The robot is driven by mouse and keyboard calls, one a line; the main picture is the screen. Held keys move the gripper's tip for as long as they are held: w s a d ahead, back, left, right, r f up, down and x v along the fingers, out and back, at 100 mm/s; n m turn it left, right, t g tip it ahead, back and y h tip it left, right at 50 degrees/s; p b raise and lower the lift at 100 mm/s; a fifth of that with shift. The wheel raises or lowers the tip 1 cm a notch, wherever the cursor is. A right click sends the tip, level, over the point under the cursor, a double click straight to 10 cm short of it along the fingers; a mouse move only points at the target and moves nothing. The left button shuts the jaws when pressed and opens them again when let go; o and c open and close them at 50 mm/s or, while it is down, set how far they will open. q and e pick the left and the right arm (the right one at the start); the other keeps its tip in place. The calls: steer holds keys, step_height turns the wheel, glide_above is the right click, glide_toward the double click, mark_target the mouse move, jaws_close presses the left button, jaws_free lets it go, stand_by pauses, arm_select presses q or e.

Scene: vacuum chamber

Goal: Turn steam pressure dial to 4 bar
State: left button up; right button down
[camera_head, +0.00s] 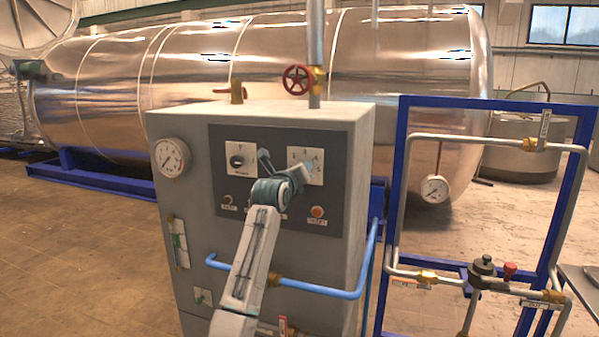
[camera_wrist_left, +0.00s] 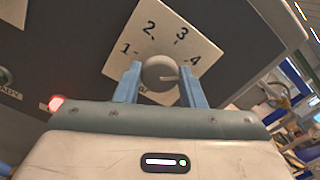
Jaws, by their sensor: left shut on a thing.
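The steam pressure dial has a white plate numbered 1 to 4 (camera_wrist_left: 165,40) and a round grey knob (camera_wrist_left: 160,72). In the left wrist view the knob sits between the two blue fingers of my left gripper (camera_wrist_left: 160,84), which is shut on it. A mark on the knob's face points right, toward the side of the 4; its exact setting is hard to tell. In the head view my left gripper (camera_head: 306,168) reaches up to the dial plate (camera_head: 296,154) on the grey cabinet and hides most of the knob. My right gripper is not in view.
The dark panel (camera_head: 222,140) also holds a black switch (camera_head: 237,161) and an orange-red lamp (camera_head: 317,212). A round gauge (camera_head: 172,157) is at the cabinet's left. Blue pipe (camera_head: 325,291) crosses the cabinet's front low down. A blue pipe frame (camera_head: 391,190) stands to the right.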

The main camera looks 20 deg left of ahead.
arm_select(q)
steer(key=shift+f, duration=0.1)
steer(key=o, duration=1)
steer(key=s+b, duration=0.4)
steer(key=s, duration=0.6)
steer(key=shift+s+a, duration=0.15)
steer(key=shift+s, duration=0.25)
